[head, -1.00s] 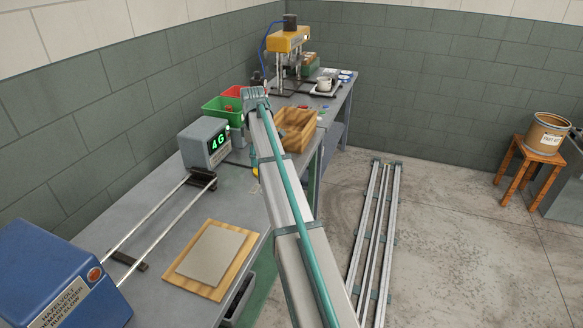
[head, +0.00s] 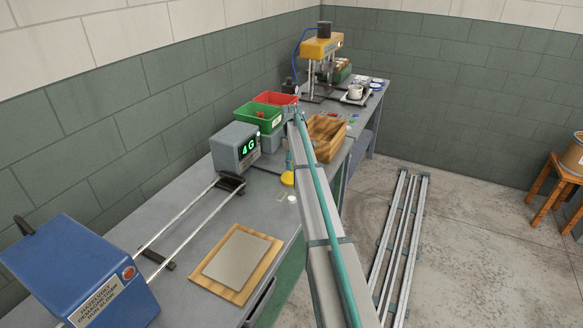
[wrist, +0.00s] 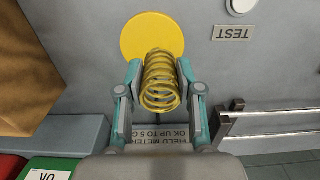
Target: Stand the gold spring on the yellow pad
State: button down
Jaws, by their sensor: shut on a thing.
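The gold spring (wrist: 160,82) is between the two teal fingers of my gripper (wrist: 159,75) in the wrist view, and my gripper is shut on it. The spring's coils are seen at an angle, with one end towards the camera. The round yellow pad (wrist: 140,30) lies on the bench beyond the spring, which covers part of the pad's near edge in the picture. I cannot tell whether the spring touches the pad. In the head view the yellow pad (head: 287,179) shows just left of my arm. The spring cannot be made out there.
A white disc (head: 292,199) lies near the pad, by a TEST label (wrist: 234,33). The grey meter reading 4G (head: 234,148), metal rails (head: 188,224), green bin (head: 258,118) and wooden tray (head: 326,138) stand around. A board with a grey plate (head: 235,259) lies nearer.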

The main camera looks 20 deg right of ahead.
jog(key=shift+w+d+f+p, duration=0.25)
jog(key=shift+w+f+p, duration=0.15)
jog(key=shift+w+f, duration=0.45)
jog(key=shift+s+f+p, duration=0.2)
jog(key=shift+f+p, duration=0.45)
jog(key=shift+f, duration=0.85)
jog(key=shift+f, duration=0.15)
jog(key=c, duration=0.7)
grip_release()
jog(key=shift+c, duration=0.2)
notch_tip(320, 180, up, 12)
jog(key=b, duration=0.4)
jog(key=shift+r, duration=0.2)
jog(key=shift+f, duration=0.1)
